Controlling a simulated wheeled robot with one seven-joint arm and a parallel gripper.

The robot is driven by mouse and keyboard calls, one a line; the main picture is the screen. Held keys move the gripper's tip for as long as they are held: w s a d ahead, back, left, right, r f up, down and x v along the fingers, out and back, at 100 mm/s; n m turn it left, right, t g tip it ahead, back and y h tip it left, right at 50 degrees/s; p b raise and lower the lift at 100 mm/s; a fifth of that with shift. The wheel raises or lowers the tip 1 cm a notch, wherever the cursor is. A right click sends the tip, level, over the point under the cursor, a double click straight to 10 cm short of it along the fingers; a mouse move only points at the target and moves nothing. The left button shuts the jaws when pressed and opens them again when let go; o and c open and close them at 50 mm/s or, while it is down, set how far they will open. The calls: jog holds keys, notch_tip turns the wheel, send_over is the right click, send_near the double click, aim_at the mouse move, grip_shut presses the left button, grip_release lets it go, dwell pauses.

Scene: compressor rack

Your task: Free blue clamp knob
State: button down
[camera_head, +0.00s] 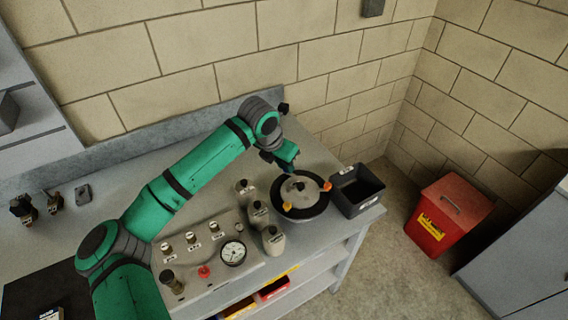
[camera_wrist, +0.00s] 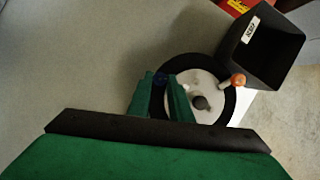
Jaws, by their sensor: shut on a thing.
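A round pale lid (camera_head: 300,196) with a dark central knob sits on a black ring on the bench. An orange clamp knob (camera_head: 327,186) is at its right edge and a yellow clamp knob (camera_head: 276,190) at its left edge. My gripper (camera_head: 283,163) is at the lid's far edge. In the wrist view my gripper (camera_wrist: 160,83) is shut on the blue clamp knob (camera_wrist: 161,78), which shows dark between the green fingers beside the pale lid. The fingers hide most of the knob, and I cannot tell whether it is still seated.
A black open bin (camera_head: 358,192) with a label stands right of the lid at the bench edge. Several grey bottles (camera_head: 258,214) stand to the left, near a control panel with a gauge (camera_head: 233,253). A red bin (camera_head: 445,215) stands on the floor. The brick wall is behind.

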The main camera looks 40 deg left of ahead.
jog(key=n, duration=0.2)
jog(key=n+y, duration=0.2)
jog(key=n, duration=0.1)
jog(key=shift+w+d+n+g, duration=0.1)
jog(key=shift+d+n+g, duration=0.2)
jog(key=shift+d, duration=0.05)
jog(key=n+y, duration=0.1)
jog(key=n, duration=0.1)
jog(key=n+g, duration=0.1)
jog(key=n, duration=0.2)
jog(key=shift+w+d+n+y, duration=0.2)
jog(key=shift+n+y, duration=0.1)
jog(key=shift+y, duration=0.1)
jog(key=shift+g, duration=0.3)
jog(key=c, duration=1.6)
grip_release()
jog(key=shift+r, duration=0.1)
jog(key=v, duration=1)
jog(key=shift+s+d+r, duration=0.1)
jog(key=shift+s+r, duration=0.05)
jog(key=shift+r, duration=0.15)
